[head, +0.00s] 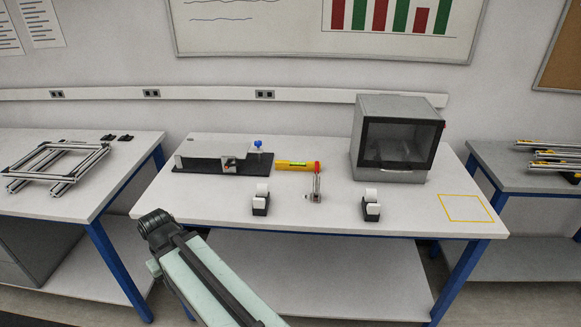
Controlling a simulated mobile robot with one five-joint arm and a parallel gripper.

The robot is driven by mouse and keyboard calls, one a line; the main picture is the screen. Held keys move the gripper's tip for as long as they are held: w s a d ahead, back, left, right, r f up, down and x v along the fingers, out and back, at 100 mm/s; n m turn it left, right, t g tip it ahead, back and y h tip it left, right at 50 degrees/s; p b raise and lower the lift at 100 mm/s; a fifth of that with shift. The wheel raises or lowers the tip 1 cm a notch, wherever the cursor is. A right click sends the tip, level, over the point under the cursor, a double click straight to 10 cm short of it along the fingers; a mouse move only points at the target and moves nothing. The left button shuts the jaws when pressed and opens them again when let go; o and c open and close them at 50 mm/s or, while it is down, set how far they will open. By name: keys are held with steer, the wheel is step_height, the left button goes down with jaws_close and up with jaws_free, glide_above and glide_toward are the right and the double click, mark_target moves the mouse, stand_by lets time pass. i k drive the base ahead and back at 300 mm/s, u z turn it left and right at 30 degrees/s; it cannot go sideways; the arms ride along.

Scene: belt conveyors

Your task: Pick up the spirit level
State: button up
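The spirit level (291,165) is a yellow bar with a small greenish vial. It lies on the white table (222,208), roughly at its middle, with its right end red or orange. A small grey and red upright item (316,186) stands just in front of its right end; I cannot tell if they touch. My arm rises from the bottom of the head view, its dark joint left of the table's front edge, well apart from the spirit level. I cannot make out my gripper's fingers.
A grey device on a dark base (210,168) stands just left of the spirit level. A grey box with a dark window (396,140) stands to the right. Two black-and-white roll holders (260,203) (371,209) stand near the front edge. A yellow-outlined square (466,208) at right is empty.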

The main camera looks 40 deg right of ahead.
mark_target(280, 165)
steer(key=u, duration=0.1)
steer(key=i, duration=0.95)
steer(key=z, duration=0.05)
